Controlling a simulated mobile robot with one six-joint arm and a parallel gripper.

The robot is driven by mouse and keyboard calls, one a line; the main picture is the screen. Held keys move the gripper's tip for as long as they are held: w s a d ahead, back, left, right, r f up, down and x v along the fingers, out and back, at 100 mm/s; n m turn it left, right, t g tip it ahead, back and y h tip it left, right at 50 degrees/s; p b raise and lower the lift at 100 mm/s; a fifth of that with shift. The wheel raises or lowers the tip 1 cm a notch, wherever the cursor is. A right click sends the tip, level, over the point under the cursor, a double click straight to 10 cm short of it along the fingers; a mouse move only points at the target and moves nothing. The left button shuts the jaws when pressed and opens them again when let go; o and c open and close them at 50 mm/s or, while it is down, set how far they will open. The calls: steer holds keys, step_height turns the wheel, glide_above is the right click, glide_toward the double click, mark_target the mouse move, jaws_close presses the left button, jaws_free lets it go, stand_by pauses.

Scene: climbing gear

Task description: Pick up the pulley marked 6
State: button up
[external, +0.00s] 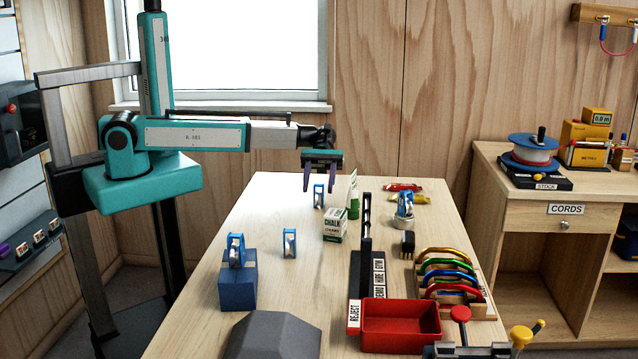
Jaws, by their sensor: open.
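Several blue pulleys with pale wheels are in view, and any numbers on them are too small to read, so I cannot tell which is marked 6. One pulley (318,197) stands on the table below my gripper. A second pulley (289,244) stands on the table nearer the camera. A third pulley (236,250) sits on top of a blue block (238,286). A fourth pulley (405,203) sits on a round whitish stand at the right. My gripper (320,187) is open and points down, its fingertips near the top of the first pulley. I cannot tell whether they touch it.
A Chalk box (335,226) and a green-and-white item stand right of the gripper. A dark rack (366,270), a red reject tray (401,322) and coloured carabiners (446,271) fill the right side. A grey sloped block (273,337) is at the front.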

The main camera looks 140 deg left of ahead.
mark_target(318, 190)
steer(key=shift+w+d, duration=0.1)
steer(key=shift+w, duration=0.05)
steer(key=shift+w+d+f+p, duration=0.15)
steer(key=shift+w+d+p, duration=0.25)
steer(key=shift+w+p, duration=0.1)
steer(key=shift+p+x, duration=0.65)
steer(key=shift+x, duration=1.2)
steer(key=shift+a+f, duration=0.1)
steer(key=shift+f, duration=0.1)
steer(key=c, duration=1.2)
steer(key=shift+o, duration=0.2)
steer(key=shift+r, duration=0.1)
step_height(318, 190, up, 10)
steer(key=b, duration=0.2)
